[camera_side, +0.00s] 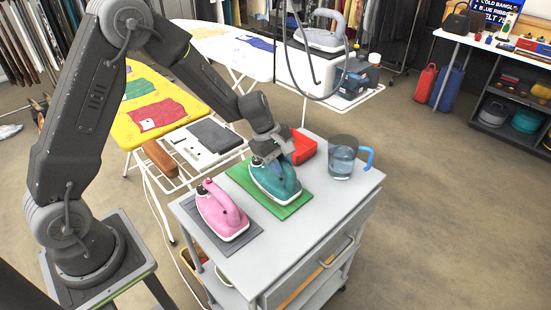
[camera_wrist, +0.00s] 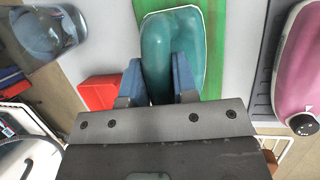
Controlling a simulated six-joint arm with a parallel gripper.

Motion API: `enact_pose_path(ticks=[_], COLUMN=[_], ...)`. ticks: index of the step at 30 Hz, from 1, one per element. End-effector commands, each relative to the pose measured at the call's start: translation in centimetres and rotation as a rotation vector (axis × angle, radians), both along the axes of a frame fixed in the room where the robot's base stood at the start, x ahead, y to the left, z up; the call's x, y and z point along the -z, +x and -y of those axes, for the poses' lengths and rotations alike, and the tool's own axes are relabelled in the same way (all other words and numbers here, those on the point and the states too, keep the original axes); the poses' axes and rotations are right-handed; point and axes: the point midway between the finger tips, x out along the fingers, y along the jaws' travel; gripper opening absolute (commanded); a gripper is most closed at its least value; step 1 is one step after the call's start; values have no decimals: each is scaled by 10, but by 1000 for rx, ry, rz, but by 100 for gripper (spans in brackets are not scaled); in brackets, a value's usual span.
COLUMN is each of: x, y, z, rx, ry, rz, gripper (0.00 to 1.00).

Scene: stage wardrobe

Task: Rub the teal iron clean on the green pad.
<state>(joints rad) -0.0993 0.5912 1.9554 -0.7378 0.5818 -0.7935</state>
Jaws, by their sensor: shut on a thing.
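The teal iron (camera_side: 279,184) stands with its white soleplate down on the green pad (camera_side: 294,209) in the side view. In the wrist view the teal iron (camera_wrist: 172,42) lies between the two blue fingers of my gripper (camera_wrist: 161,80). My gripper (camera_side: 266,152) is shut on the rear or handle part of the iron. The green pad (camera_wrist: 217,40) shows on both sides of the iron. Whether the soleplate presses on the pad or is slightly above it, I cannot tell. The underside of the iron is hidden.
A pink iron (camera_side: 221,211) rests on a grey pad (camera_side: 251,234) to the left. A red box (camera_side: 303,148) sits behind the teal iron. A clear water jug (camera_side: 341,160) with a blue handle stands to the right. The grey cart top (camera_side: 300,238) is clear in front.

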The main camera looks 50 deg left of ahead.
Motion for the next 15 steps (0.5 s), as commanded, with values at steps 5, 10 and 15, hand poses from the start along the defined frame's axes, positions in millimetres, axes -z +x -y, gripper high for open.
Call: enact_pose_path(ticks=[5, 10, 15], x=[1, 1, 1], y=[-3, -4, -5], z=[16, 30, 24], rx=[4, 3, -2], ry=[-1, -2, -2], rz=[-4, -4, -4], gripper=[0, 0, 0])
